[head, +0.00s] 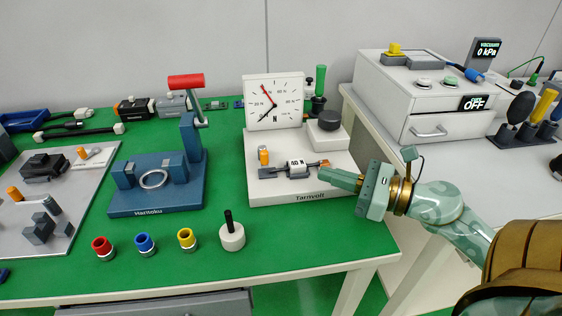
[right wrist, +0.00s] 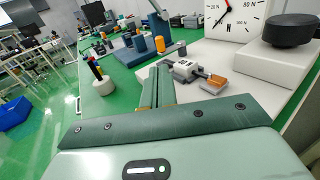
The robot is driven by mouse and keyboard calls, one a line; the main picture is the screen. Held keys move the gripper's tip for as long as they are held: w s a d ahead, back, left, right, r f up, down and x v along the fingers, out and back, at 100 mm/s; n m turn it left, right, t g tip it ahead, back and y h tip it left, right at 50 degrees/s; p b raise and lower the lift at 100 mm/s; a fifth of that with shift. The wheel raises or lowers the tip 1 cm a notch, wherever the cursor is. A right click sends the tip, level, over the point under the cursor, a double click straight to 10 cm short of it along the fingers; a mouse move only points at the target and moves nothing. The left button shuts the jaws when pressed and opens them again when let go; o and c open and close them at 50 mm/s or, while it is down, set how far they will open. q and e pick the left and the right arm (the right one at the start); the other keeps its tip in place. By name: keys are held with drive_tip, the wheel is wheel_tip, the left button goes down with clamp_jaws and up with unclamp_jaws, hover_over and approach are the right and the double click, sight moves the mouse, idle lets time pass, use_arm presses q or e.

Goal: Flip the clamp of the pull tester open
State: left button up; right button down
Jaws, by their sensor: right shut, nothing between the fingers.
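The pull tester is a white base (head: 270,190) marked "Tarnvolt" with a dial (head: 273,101) reading in N and a black knob (head: 327,127). On the base lies a small grey clamp (head: 295,168) with a white label; its orange-tipped lever (head: 323,163) lies low and points right. An orange post (head: 263,155) stands at its left. My right gripper (head: 335,179) is shut and empty, just right of and in front of the lever tip. In the right wrist view its fingers (right wrist: 158,88) point toward the clamp (right wrist: 186,69), with the orange tip (right wrist: 215,82) to their right. My left gripper is not in view.
A blue press (head: 155,197) with a red handle (head: 186,81) stands left of the tester. Coloured cups (head: 144,243) and a white weight (head: 231,236) stand in front. A white box with a drawer (head: 428,132) stands on the right-hand table. Green tabletop is free in front of the tester.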

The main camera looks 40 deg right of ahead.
approach(263, 151)
drive_tip(key=x, duration=0.3)
drive_tip(key=f+p+x, duration=0.1)
drive_tip(key=shift+w+a, duration=0.1)
drive_tip(key=shift+w, duration=0.2)
drive_tip(key=shift+w+a, duration=0.1)
drive_tip(key=shift+w, duration=0.2)
drive_tip(key=shift+w+a, duration=0.1)
drive_tip(key=shift+w, duration=0.05)
drive_tip(key=shift+f, duration=0.15)
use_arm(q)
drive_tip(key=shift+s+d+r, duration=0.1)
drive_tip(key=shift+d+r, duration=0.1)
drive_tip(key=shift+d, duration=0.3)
